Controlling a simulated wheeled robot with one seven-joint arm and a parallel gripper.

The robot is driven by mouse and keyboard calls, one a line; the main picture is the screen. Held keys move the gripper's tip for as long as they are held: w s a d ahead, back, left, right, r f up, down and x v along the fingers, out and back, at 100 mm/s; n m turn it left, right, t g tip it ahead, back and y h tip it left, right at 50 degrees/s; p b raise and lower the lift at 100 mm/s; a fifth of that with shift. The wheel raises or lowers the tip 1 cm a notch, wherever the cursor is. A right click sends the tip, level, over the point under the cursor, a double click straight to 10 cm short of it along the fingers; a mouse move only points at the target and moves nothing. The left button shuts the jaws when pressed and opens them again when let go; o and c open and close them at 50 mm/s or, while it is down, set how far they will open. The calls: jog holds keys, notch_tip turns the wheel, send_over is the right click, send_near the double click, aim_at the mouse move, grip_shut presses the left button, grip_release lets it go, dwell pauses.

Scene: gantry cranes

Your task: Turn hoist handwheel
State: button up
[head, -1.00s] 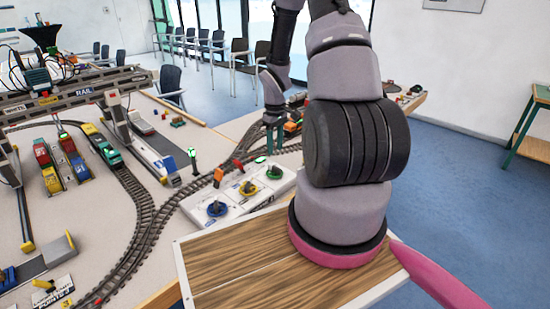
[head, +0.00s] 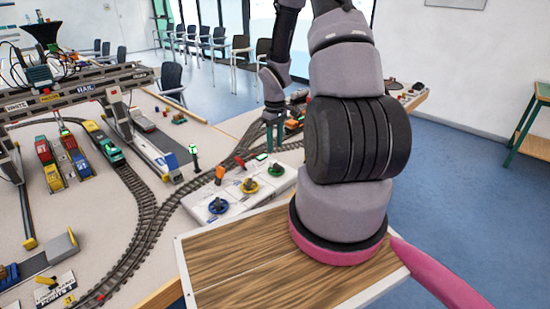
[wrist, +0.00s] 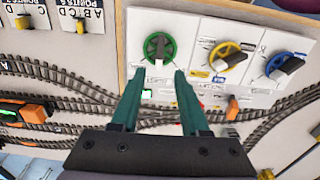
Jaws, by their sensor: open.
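A white control panel (wrist: 188,22) carries three handwheels with dark grips. The green handwheel (wrist: 146,47) is straight ahead of my gripper (wrist: 158,73) in the wrist view. The yellow handwheel (wrist: 216,52) and the blue handwheel (wrist: 275,62) sit to its right. I cannot read which one is labelled hoist. In the head view the row runs from blue (head: 218,206) through yellow (head: 249,186) to green (head: 276,170). My gripper (head: 275,146) is open and empty, its teal fingers pointing down just behind the green wheel. No contact with the wheel is evident.
Curved model track (wrist: 60,75) runs beside the panel. Orange and red levers (head: 220,173) and a small green-lit signal (head: 194,152) stand close by. The grey gantry crane (head: 85,92) spans several colourful wagons at the left. A wooden board (head: 235,262) lies under my arm's base.

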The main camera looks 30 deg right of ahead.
aim_at(275, 163)
notch_tip(275, 163, down, 8)
jog(key=shift+c, duration=0.3)
grip_shut()
